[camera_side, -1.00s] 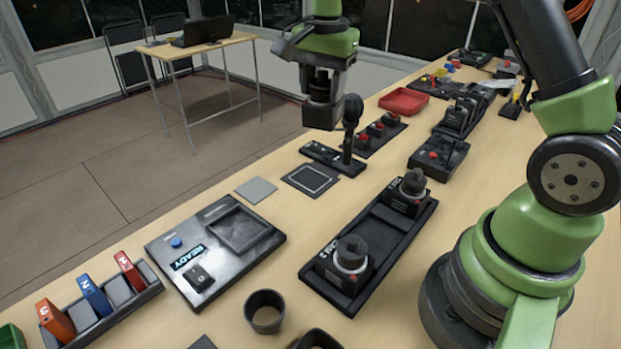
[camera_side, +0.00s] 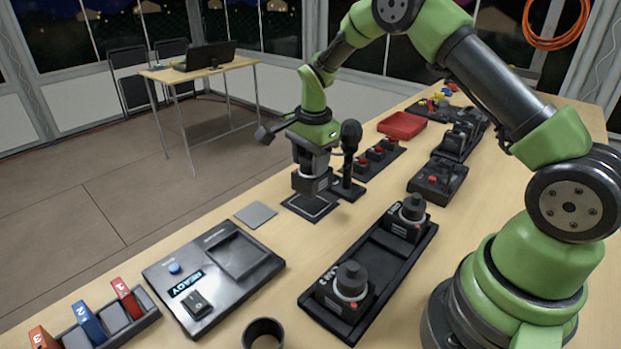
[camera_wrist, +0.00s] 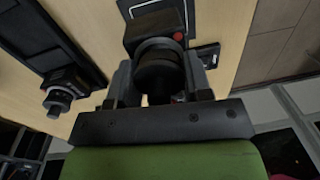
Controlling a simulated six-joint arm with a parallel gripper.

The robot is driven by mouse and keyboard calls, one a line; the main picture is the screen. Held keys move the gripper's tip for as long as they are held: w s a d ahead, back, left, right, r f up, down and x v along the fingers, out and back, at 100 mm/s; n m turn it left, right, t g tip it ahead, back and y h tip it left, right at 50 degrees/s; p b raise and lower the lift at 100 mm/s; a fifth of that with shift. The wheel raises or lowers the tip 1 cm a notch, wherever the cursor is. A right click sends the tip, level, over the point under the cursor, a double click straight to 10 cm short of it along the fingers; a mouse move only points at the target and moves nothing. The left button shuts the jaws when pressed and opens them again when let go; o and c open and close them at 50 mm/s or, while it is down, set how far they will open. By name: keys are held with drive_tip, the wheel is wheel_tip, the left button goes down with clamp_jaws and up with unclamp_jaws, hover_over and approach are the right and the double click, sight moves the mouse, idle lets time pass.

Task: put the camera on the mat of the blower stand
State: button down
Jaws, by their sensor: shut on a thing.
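My gripper (camera_side: 311,168) points down and is shut on a black camera (camera_side: 310,184). In the wrist view the gripper (camera_wrist: 160,75) has a finger on each side of the camera's round lens, and the camera body (camera_wrist: 140,33) with a red button lies beyond. The dark mat (camera_side: 311,208) with a pale square outline is right under the camera. I cannot tell whether the camera touches it. The black blower stand (camera_side: 347,189) with its upright round-headed blower (camera_side: 350,135) is just right of the gripper and close to it.
A long black tray (camera_side: 385,250) holds two more cameras (camera_side: 348,288) in front. A grey square pad (camera_side: 256,215) and a READY console (camera_side: 240,281) lie to the left. A row of red buttons (camera_side: 376,153) and a red tray (camera_side: 402,125) stand behind.

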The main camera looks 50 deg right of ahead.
sight(310, 178)
drive_tip(key=shift+f, duration=2.3)
drive_tip(key=c, duration=0.5)
unclamp_jaws()
drive_tip(key=shift+f, duration=0.1)
drive_tip(key=shift+c, duration=0.2)
